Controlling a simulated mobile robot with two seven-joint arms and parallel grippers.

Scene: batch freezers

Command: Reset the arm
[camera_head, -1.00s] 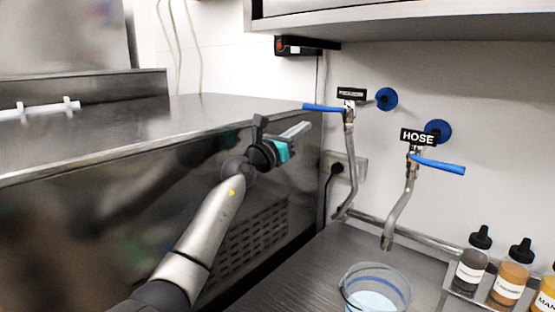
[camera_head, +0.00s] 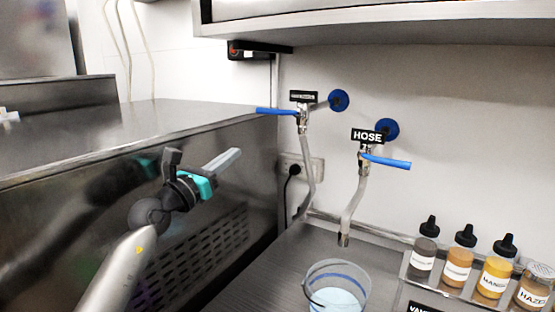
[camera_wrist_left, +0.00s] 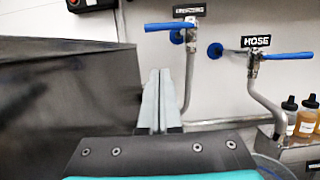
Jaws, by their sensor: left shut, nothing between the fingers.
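My left gripper (camera_head: 222,163) is in front of the steel cabinet at the left of the head view. Its fingers are together with nothing between them, pointing up and right. In the left wrist view the closed fingers (camera_wrist_left: 155,100) stand in front of the wall and beside the first tap's pipe. The gripper appears apart from both taps. My right gripper is in neither view.
A steel cabinet (camera_head: 60,215) fills the left. Two blue-handled taps, one with a HOSE label (camera_head: 367,135), are on the wall. Below are a clear bucket (camera_head: 338,285) and several sauce bottles (camera_head: 459,262) on a rack. A shelf (camera_head: 400,22) overhangs above.

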